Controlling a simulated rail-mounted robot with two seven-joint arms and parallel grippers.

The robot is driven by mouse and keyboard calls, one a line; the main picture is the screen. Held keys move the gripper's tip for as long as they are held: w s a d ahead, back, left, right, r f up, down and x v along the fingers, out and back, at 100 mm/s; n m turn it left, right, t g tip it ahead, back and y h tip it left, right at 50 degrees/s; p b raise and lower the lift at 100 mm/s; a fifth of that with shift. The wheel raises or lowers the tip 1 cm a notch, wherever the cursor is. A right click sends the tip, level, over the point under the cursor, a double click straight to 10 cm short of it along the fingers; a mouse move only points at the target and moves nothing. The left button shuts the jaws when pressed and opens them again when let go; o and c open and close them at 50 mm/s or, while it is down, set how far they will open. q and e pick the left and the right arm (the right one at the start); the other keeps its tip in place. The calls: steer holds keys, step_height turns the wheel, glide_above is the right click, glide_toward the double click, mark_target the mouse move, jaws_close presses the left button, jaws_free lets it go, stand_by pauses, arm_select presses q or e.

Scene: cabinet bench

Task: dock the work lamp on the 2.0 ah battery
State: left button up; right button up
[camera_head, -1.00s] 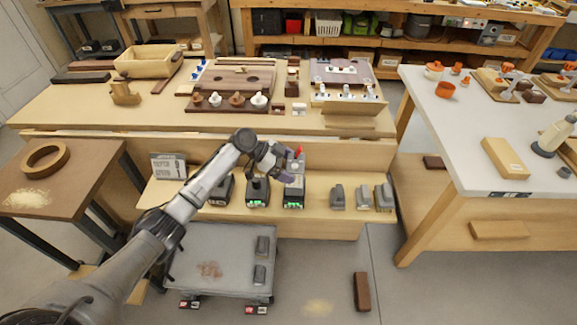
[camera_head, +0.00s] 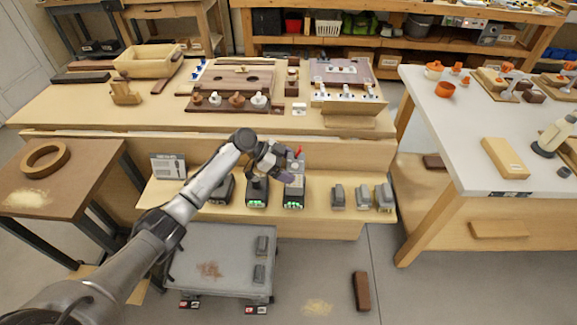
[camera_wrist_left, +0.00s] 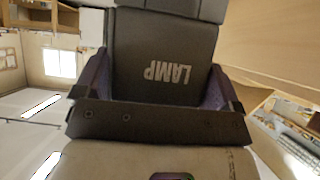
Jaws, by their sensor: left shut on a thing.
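My left gripper (camera_head: 283,173) is over the low shelf, shut on the work lamp. In the left wrist view the lamp (camera_wrist_left: 165,62) is a dark grey body marked "LAMP", held between the finger pads. In the head view it is small and partly covered by the gripper. Just below it stands a dark unit with green lights (camera_head: 293,199); whether the lamp touches it is unclear. A similar green-lit unit (camera_head: 257,197) and a dark unit (camera_head: 222,190) stand to its left. No capacity label is readable, so I cannot tell which battery is 2.0 Ah. My right gripper is out of view.
Several grey blocks (camera_head: 362,197) stand at the right of the low shelf (camera_head: 315,222). A sign (camera_head: 168,166) stands at its left end. The workbench (camera_head: 140,118) rises behind. A grey cart (camera_head: 205,285) and a brown block (camera_head: 361,291) are in front.

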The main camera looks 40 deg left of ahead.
arm_select(q)
steer(key=shift+f+b, duration=0.45)
steer(key=shift+f, duration=0.05)
steer(key=o, duration=0.8)
steer(key=shift+o, duration=0.2)
steer(key=shift+f, duration=0.1)
steer(key=p+v, duration=0.4)
steer(key=v, duration=0.7)
stand_by(0.7)
